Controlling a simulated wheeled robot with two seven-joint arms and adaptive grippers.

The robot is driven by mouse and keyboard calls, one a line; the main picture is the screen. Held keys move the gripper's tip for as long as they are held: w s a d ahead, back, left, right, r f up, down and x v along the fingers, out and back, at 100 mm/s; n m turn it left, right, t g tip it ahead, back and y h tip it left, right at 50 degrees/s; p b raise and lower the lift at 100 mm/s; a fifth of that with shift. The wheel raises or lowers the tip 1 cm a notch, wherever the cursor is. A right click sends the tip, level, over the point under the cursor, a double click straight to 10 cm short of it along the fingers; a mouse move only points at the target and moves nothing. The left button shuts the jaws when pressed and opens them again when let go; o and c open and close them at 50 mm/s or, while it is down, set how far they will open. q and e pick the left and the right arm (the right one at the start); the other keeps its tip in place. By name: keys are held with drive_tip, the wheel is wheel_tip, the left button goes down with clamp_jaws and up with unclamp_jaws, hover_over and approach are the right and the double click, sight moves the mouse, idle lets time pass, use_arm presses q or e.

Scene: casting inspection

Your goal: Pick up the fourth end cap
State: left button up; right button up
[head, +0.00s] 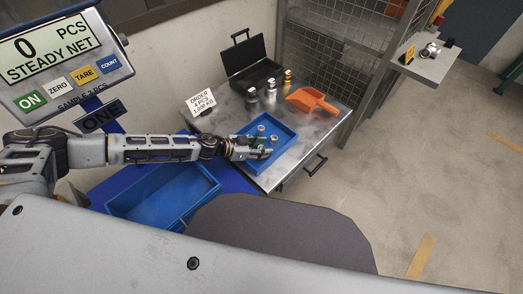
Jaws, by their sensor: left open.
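A small blue tray (284,139) on the metal table holds several small grey-green end caps (261,130). My left gripper (268,153) reaches in from the left and is over the near left part of this tray, beside the caps. It is open. Its fingertips are small in the picture, and whether a cap lies between them cannot be made out. My right gripper is not in view.
A larger blue tray (212,190) lies nearer, under my left arm. The scale display (55,50) reads 0 PCS. An order card (201,103), orange scoop (312,101), metal weights (270,90) and open black case (253,75) stand around the small tray.

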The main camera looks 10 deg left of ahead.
sight(262, 147)
use_arm(q)
drive_tip(key=shift+c, duration=0.2)
drive_tip(key=c, duration=0.8)
drive_tip(key=shift+r, duration=0.15)
drive_tip(key=shift+c, duration=0.2)
drive_tip(key=shift+r, duration=0.1)
drive_tip(key=shift+r+p, duration=0.3)
drive_tip(key=shift+p, duration=0.05)
wheel_tip(262, 147, up, 4)
drive_tip(key=shift+f+p, duration=0.2)
drive_tip(key=shift+p, duration=0.85)
wheel_tip(262, 147, up, 4)
drive_tip(key=shift+f+p, duration=0.1)
drive_tip(key=shift+p, duration=1)
drive_tip(key=shift+r+p, duration=0.4)
drive_tip(key=shift+r, duration=0.4)
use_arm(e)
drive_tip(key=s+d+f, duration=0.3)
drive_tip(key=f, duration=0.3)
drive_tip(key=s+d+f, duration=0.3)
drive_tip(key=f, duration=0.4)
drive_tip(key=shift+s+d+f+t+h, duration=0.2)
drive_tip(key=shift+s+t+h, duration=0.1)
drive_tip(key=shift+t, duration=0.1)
